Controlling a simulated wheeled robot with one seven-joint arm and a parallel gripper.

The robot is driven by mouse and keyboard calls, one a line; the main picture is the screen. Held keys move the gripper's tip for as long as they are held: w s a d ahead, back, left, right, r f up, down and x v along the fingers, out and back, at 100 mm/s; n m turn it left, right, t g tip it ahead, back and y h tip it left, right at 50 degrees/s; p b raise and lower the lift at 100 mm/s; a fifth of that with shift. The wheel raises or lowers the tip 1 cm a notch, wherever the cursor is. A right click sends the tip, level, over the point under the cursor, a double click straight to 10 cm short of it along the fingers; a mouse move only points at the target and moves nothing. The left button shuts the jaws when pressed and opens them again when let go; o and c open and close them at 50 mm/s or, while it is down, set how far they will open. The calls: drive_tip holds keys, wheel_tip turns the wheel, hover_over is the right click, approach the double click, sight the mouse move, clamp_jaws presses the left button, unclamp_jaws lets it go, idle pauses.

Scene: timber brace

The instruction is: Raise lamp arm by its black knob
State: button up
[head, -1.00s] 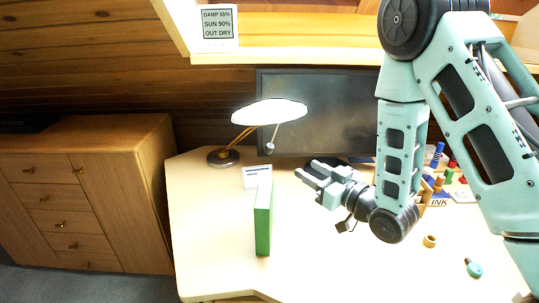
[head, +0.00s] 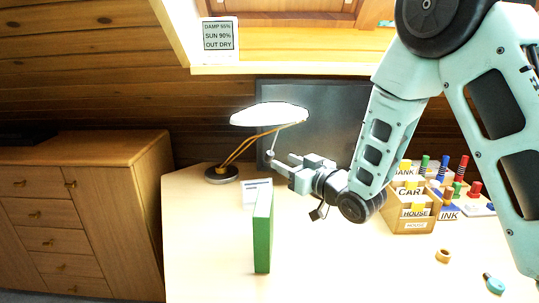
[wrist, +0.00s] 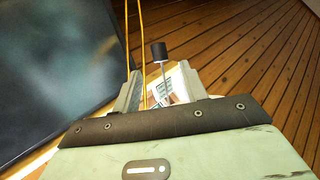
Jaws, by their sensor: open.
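The desk lamp has a round dark base (head: 222,174), thin yellow arms (head: 243,146) and a bright white shade (head: 268,115). Its black knob (wrist: 158,52) shows clearly in the wrist view, on a thin metal rod (wrist: 164,80). In the head view the knob is small, below the shade, close to my fingertips. My gripper (head: 283,163) is open, reaching left toward the knob. In the wrist view the rod runs between the two fingers of my gripper (wrist: 158,88), and the knob appears just past the fingertips. I cannot tell whether anything touches.
A dark monitor (head: 325,115) stands behind my gripper. A green upright block (head: 263,230) and a white card (head: 256,192) are on the desk in front of the lamp. A wooden card box (head: 412,213), colored pegs and small loose items are at the right. The desk's front middle is clear.

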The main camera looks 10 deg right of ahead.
sight(273, 156)
drive_tip(key=p+x, duration=0.1)
drive_tip(key=x, duration=0.6)
drive_tip(key=shift+w+a, duration=0.15)
clamp_jaws()
drive_tip(key=w+a+r+g+h+p, duration=0.1)
drive_tip(key=w+a+r+g+p, duration=0.1)
drive_tip(key=w+r+p, duration=0.4)
drive_tip(key=w+a+r+g+h+p, duration=0.1)
drive_tip(key=w+a+r+p, duration=0.3)
drive_tip(key=r+p, duration=0.6)
drive_tip(key=w+g+p, duration=0.1)
drive_tip(key=w+p, duration=0.1)
drive_tip(key=p, duration=0.2)
drive_tip(key=shift+w+g, duration=0.35)
drive_tip(key=shift+g, duration=0.05)
